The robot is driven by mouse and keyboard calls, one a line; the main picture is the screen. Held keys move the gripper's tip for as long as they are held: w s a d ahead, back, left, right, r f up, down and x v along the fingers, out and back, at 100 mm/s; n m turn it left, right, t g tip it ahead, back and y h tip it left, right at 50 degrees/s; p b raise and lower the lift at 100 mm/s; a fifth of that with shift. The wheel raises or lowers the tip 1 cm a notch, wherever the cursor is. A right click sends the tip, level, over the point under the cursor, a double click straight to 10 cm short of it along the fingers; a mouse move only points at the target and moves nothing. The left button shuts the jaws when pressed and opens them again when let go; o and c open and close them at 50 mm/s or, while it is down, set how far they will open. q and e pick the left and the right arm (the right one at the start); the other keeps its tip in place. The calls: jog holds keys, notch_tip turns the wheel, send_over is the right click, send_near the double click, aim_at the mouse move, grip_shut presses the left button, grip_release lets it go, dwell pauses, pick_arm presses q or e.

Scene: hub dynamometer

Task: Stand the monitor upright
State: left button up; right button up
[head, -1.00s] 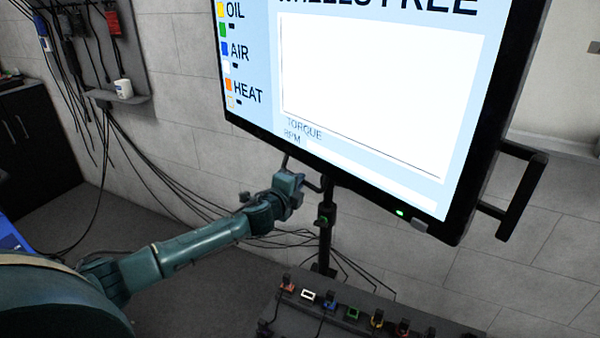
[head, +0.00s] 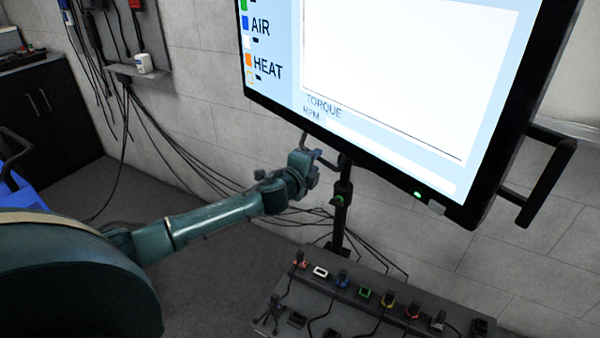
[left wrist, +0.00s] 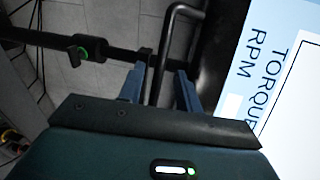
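The monitor (head: 380,80) is on a dark pole stand (head: 341,205), its lit screen facing me and its top outside the head view. Its lower edge slopes down to the right; I cannot tell its exact tilt. A black bar handle (head: 306,140) is at its lower left and another (head: 545,190) at its right side. My left gripper (head: 316,162) is at the lower-left handle. In the left wrist view its fingers (left wrist: 161,80) stand apart on either side of that handle (left wrist: 171,30), with a gap visible. My right gripper is out of view.
A dark panel (head: 365,325) with several coloured connectors stands below the monitor. Cables run along the tiled wall and floor behind my left arm. A dark cabinet (head: 50,125) and a blue object (head: 18,195) are at the left.

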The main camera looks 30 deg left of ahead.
pick_arm(q)
jog(key=s+r, duration=0.2)
jog(key=s, duration=0.9)
jog(key=shift+s+d+b, duration=0.35)
jog(key=shift+d+b, duration=0.05)
jog(key=shift+b, duration=0.05)
jog(key=s+d+f+n+g+h+p, duration=0.2)
jog(key=s+d+f+n+g+h, duration=0.2)
jog(key=s+d+f+n, duration=1.1)
jog(key=s+d+f+g, duration=0.1)
jog(key=s+d+f, duration=0.2)
jog(key=s, duration=0.3)
jog(key=shift+s+d+f+h+p, duration=0.3)
jog(key=shift+d+p, duration=0.1)
jog(key=shift+d, duration=0.45)
jog(key=shift+d, duration=0.1)
